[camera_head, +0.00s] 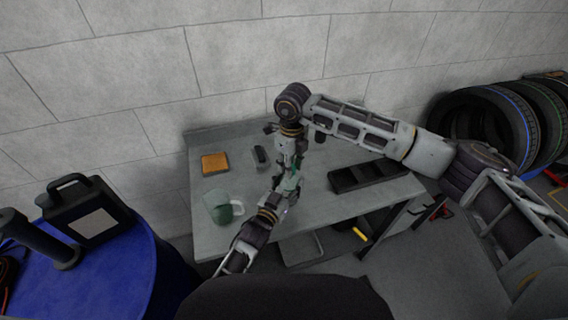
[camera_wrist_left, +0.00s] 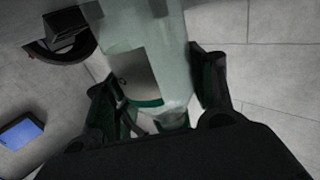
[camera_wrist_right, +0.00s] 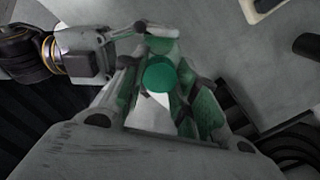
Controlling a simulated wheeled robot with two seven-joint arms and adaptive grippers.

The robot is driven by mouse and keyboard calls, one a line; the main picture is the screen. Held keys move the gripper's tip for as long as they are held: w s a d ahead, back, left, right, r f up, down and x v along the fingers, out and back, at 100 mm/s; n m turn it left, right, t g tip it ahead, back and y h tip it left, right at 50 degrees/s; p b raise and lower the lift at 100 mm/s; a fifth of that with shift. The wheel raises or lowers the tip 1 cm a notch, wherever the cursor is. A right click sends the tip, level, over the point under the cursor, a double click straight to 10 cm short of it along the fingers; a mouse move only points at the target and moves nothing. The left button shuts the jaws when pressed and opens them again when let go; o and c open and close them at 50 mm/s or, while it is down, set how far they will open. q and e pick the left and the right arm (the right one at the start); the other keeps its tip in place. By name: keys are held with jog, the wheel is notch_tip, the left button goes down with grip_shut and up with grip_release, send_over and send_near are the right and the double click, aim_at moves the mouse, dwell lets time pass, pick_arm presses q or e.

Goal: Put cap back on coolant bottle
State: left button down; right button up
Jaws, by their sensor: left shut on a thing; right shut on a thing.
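My left gripper (camera_head: 275,196) is shut on the translucent pale-green coolant bottle (camera_head: 291,181) above the front of the bench. In the left wrist view the bottle (camera_wrist_left: 150,45) stands between the two fingers (camera_wrist_left: 160,100), with a grey label and a green band on it. My right gripper (camera_head: 291,158) is directly above, pointing down. In the right wrist view it is shut on the round green cap (camera_wrist_right: 159,75). The cap is close to the bottle's top, but I cannot tell whether they touch, as the fingers hide the join.
The grey bench (camera_head: 330,220) holds a green jug (camera_head: 218,208), an orange block (camera_head: 215,162), a small black item (camera_head: 260,155) and a black tray (camera_head: 368,176). A blue drum (camera_head: 120,285) with a black canister (camera_head: 85,210) stands left. Tires (camera_head: 490,120) are at the right.

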jog(key=shift+s+a+f+m, duration=0.15)
jog(key=shift+s+m, duration=0.1)
jog(key=shift+m, duration=0.55)
jog(key=o, duration=1.2)
jog(key=shift+w, duration=0.15)
jog(key=shift+r, duration=0.2)
jog(key=shift+r, duration=6)
